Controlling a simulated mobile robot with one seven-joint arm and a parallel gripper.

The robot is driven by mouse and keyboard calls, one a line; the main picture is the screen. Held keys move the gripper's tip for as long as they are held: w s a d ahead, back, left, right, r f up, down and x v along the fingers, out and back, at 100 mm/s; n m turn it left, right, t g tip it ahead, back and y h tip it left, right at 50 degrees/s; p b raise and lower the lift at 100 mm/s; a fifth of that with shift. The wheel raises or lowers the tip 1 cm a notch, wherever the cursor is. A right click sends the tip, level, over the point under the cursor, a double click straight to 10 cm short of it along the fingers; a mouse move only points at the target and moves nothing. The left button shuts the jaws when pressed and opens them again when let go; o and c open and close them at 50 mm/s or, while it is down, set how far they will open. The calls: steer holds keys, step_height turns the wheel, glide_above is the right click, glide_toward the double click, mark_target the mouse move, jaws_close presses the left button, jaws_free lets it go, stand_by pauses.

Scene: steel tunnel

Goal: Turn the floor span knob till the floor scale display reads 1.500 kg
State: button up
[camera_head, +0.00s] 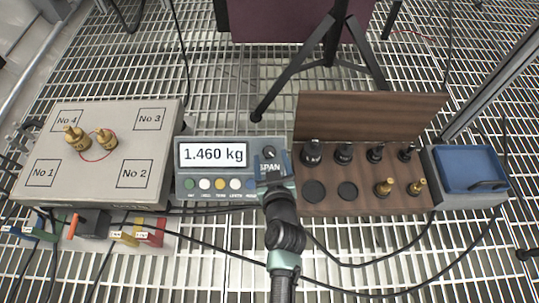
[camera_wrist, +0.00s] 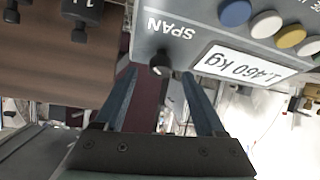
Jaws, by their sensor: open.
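The floor scale display (camera_head: 212,155) is a grey panel whose screen reads 1.460 kg. In the wrist view the screen (camera_wrist: 243,63) shows the same reading upside down. The floor span knob (camera_wrist: 160,64) is a small dark knob beside the word SPAN. It also shows in the head view (camera_head: 268,152) at the panel's right end. My gripper (camera_head: 271,172) is at that end of the panel. In the wrist view my gripper (camera_wrist: 158,75) is open, its two fingers on either side of the knob with gaps between. Whether the fingertips reach around the knob is unclear.
A grey platform (camera_head: 100,185) marked No 1 to No 4 bears two brass weights (camera_head: 76,138). A wooden weight rack (camera_head: 330,205) with black and brass weights stands right of the panel, beside a blue tray (camera_head: 470,170). Cables cross the grated floor. A tripod stands behind.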

mark_target(269, 153)
steer(key=shift+b+x, duration=0.65)
steer(key=shift+x, duration=1.15)
steer(key=shift+a, duration=0.1)
jaws_close()
